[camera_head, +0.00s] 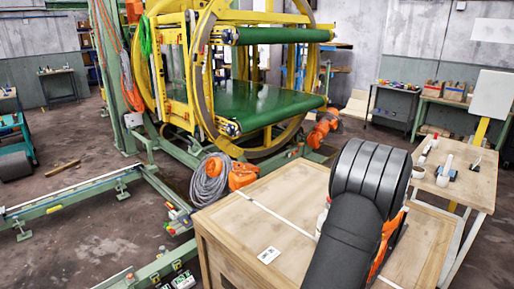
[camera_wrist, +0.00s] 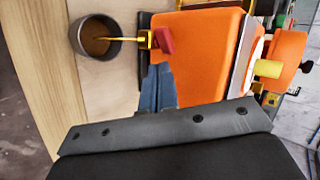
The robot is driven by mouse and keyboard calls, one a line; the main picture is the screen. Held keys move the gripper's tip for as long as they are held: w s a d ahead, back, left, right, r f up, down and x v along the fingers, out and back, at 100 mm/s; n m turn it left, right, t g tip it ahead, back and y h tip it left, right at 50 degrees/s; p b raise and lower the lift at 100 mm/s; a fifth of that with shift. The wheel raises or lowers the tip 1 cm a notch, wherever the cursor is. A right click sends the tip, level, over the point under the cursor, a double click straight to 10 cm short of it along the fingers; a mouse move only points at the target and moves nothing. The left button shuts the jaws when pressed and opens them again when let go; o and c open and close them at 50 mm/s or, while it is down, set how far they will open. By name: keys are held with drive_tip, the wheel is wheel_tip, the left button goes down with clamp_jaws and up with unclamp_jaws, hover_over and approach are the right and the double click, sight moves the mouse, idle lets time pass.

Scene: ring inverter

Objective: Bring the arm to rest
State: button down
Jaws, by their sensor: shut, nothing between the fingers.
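My gripper (camera_wrist: 157,72) shows in the wrist view as narrow blue-grey fingers, closed together and holding nothing. The fingertips lie in the picture just below a small red-and-yellow part (camera_wrist: 158,40); I cannot tell whether they touch it. In the head view my dark arm reaches over a wooden crate top and hides the gripper.
An orange object (camera_wrist: 208,55) is close right of the fingers. A grey cup with brown contents (camera_wrist: 95,40) is to the left. A workbench (camera_head: 470,180) stands right; the green-belted yellow ring machine (camera_head: 245,105) stands behind.

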drive_tip(key=shift+w+a, duration=0.4)
drive_tip(key=shift+a, duration=0.15)
idle(0.9)
drive_tip(key=s+d+r, duration=0.6)
drive_tip(key=s+d, duration=0.1)
drive_tip(key=d, duration=0.1)
drive_tip(key=shift+s+r, duration=0.15)
drive_tip(key=shift+r, duration=0.2)
drive_tip(key=shift+f, duration=0.1)
idle(0.5)
